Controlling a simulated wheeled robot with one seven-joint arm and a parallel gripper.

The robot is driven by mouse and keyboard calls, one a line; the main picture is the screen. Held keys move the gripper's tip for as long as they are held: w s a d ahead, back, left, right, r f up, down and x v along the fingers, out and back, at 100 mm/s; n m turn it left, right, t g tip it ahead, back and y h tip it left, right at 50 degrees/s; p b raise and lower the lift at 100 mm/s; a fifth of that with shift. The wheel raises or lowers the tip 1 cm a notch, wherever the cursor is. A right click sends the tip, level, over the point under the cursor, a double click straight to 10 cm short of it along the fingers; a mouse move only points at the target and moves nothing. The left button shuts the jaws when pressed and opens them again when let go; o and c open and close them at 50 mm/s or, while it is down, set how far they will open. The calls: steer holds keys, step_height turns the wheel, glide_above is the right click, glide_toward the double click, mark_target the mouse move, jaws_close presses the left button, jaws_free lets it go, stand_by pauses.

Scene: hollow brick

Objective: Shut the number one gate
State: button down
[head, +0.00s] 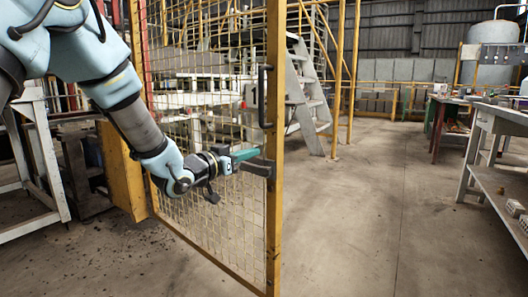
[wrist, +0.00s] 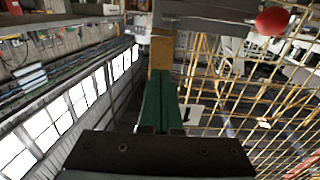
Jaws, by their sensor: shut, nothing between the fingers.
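The gate (head: 275,215) is a yellow frame with wire mesh, upright in the middle of the head view. Its near edge carries a black upright handle (head: 263,96) and a dark latch (head: 262,168). No post touches that edge in the head view. In the wrist view a dark bar with a red ball (wrist: 272,20) crosses the top, beside the mesh, and a white plate with a dark mark like a 1 (wrist: 190,113) shows on it. My gripper (head: 257,153) has green fingers, shut and empty, at the gate's edge just above the latch; contact is unclear. The fingers also show in the wrist view (wrist: 161,80).
A grey bench (head: 490,165) and further worktables stand at the right. Grey metal stairs (head: 307,95) and yellow rails (head: 338,80) are behind the gate. A pale table frame (head: 40,160) stands at the left. The concrete floor right of the gate is clear.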

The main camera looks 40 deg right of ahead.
mark_target(272, 146)
steer(key=d, duration=0.6)
steer(key=shift+w+d+b, duration=0.2)
steer(key=shift+w+b, duration=0.05)
steer(key=shift+b, duration=0.1)
steer(key=shift+d, duration=0.1)
